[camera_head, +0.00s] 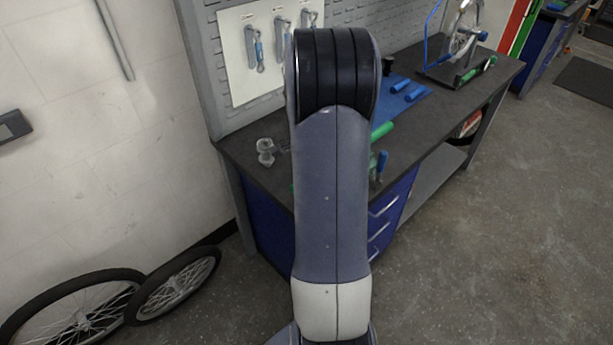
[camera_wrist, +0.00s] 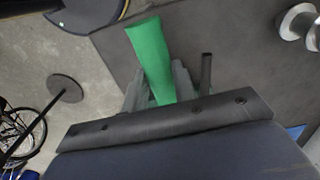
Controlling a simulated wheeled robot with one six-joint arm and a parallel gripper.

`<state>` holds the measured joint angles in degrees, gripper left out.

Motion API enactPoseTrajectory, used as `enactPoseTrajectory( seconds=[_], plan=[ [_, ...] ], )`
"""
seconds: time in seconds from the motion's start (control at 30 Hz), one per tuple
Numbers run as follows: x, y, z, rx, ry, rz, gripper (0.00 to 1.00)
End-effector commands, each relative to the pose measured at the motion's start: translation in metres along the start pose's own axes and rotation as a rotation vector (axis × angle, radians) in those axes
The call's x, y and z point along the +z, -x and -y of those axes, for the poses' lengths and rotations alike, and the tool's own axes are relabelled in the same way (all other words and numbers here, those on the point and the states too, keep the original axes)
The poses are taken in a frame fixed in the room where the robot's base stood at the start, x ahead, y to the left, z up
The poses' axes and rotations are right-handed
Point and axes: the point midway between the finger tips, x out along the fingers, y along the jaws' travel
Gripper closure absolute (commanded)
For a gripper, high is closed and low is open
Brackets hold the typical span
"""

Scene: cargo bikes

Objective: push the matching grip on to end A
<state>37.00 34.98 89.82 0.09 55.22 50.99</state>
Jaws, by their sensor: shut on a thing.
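A green grip (camera_wrist: 149,48) is between the fingers of my gripper (camera_wrist: 160,85) in the wrist view. My gripper is shut on it, and its far end sticks out past the fingertips. A dark narrow bar (camera_wrist: 206,70) stands just right of the fingers, apart from the grip; I cannot tell if it is end A. In the head view my arm hides the gripper. A green grip (camera_head: 382,130) shows right of the arm above the bench; I cannot tell if it is the held one. No end label is readable.
Two blue grips (camera_head: 400,85) lie on a blue mat on the workbench (camera_head: 440,110). A wheel stand (camera_head: 462,45) is at the back right. A metal fitting (camera_head: 265,150) stands at the left corner. Loose wheels (camera_head: 175,283) lean at the left wall.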

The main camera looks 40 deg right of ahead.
Motion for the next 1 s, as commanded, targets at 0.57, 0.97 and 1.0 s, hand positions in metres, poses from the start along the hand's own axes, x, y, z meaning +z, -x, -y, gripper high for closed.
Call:
enactPoseTrajectory(
  seconds=[0.57,0.97,1.0],
  plan=[
    [-0.010,0.000,0.000,-0.002,0.000,-0.004,1.00],
    [-0.014,0.001,0.000,-0.003,0.000,-0.006,1.00],
    [-0.015,0.001,0.000,-0.003,0.000,-0.006,1.00]
  ],
)
